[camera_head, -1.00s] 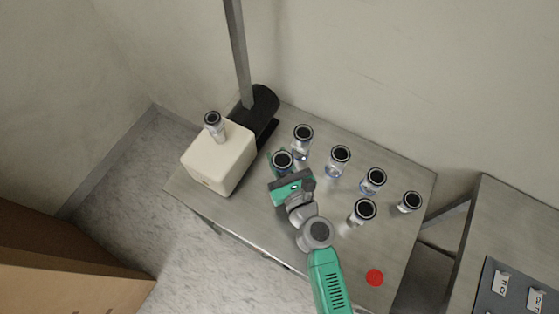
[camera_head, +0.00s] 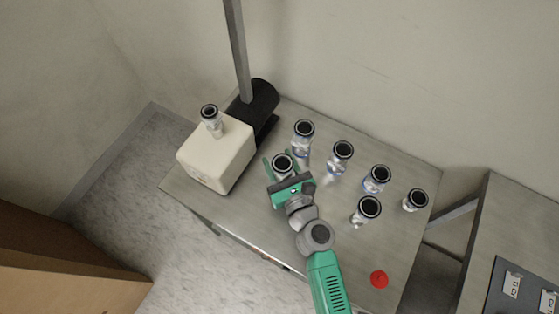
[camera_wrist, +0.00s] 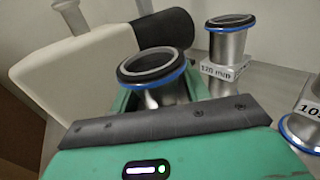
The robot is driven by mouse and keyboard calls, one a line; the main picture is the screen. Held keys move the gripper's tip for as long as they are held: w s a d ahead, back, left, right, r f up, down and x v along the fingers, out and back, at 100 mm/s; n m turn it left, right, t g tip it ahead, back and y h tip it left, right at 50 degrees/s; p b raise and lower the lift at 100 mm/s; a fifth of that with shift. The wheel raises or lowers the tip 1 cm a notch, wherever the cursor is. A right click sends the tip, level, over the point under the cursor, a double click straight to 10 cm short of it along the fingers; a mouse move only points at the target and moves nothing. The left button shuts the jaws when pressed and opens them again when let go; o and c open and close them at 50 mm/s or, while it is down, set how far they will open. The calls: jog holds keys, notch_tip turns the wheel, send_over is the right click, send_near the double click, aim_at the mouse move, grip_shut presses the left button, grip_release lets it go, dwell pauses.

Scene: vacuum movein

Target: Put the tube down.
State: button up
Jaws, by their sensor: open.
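The tube (camera_head: 283,162), a metal cylinder with a black ring on top, stands upright on the metal table (camera_head: 240,215), just right of the white box. My gripper (camera_head: 282,174) is open around it, with one green finger on each side. In the wrist view the tube (camera_wrist: 153,72) shows a blue rim under its black top, between the green fingers. A gap shows beside the left finger in the head view. The tube's base is hidden behind my gripper body, so its contact with the table is not directly visible.
Similar tubes stand close by on the right, the nearest (camera_head: 303,133) behind my gripper and another (camera_head: 369,208) to its right. The white box (camera_head: 217,153) carries a small tube (camera_head: 211,118). A black-based post (camera_head: 259,100) stands behind. A red disc (camera_head: 379,279) lies front right.

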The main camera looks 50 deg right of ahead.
jog(key=shift+r+p, duration=0.25)
jog(key=shift+p, duration=0.05)
jog(key=v, duration=1.2)
jog(key=shift+s+f, duration=0.1)
